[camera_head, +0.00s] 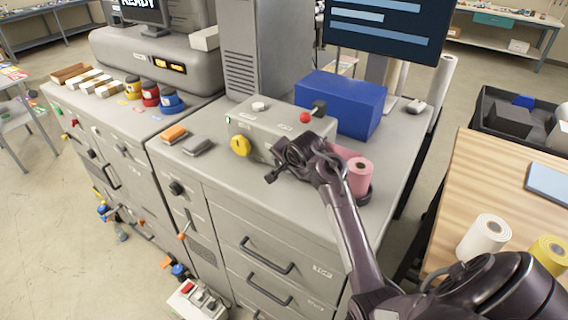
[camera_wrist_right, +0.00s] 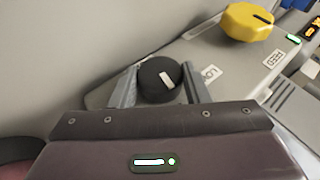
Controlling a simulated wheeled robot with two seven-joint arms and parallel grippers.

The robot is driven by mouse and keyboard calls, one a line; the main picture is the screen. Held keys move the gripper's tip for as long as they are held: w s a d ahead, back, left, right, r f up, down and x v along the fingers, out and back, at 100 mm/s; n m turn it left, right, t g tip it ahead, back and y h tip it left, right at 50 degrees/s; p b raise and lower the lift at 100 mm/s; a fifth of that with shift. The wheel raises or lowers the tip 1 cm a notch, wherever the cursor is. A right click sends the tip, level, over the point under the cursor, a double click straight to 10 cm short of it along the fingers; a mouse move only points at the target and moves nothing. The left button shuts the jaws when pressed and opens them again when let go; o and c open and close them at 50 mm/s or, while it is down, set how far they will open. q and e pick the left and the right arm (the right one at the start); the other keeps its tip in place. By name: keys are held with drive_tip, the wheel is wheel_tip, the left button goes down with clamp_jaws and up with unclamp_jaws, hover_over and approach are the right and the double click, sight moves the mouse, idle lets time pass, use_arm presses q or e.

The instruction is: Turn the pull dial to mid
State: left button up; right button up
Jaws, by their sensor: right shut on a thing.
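The black round dial (camera_wrist_right: 158,82) is in the right wrist view, with a white mark running slightly slanted across its face. My right gripper (camera_head: 273,175) is shut on it, with one grey finger on each side. In the head view the gripper hides the dial. A white label (camera_wrist_right: 210,73) beside the dial is partly covered by a finger, so I cannot read it in full. A yellow dial (camera_head: 240,145) sits further left on the same grey machine (camera_head: 270,125); in the wrist view it is next to a label reading FEED. My left gripper is not in view.
A pink roll (camera_head: 359,177) stands close to my right wrist. A blue box (camera_head: 340,103) and a red button (camera_head: 305,117) are behind. Orange (camera_head: 174,133) and grey (camera_head: 199,146) blocks lie on the cabinet top to the left. A wooden table (camera_head: 480,185) is at the right.

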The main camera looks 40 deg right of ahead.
drive_tip(key=shift+g, duration=0.8)
drive_tip(key=shift+n, duration=0.3)
drive_tip(key=o, duration=1)
drive_tip(key=shift+c, duration=0.2)
drive_tip(key=b+v, duration=0.2)
drive_tip(key=v, duration=0.5)
drive_tip(key=shift+a+r+b, duration=0.3)
drive_tip(key=shift+r, duration=0.05)
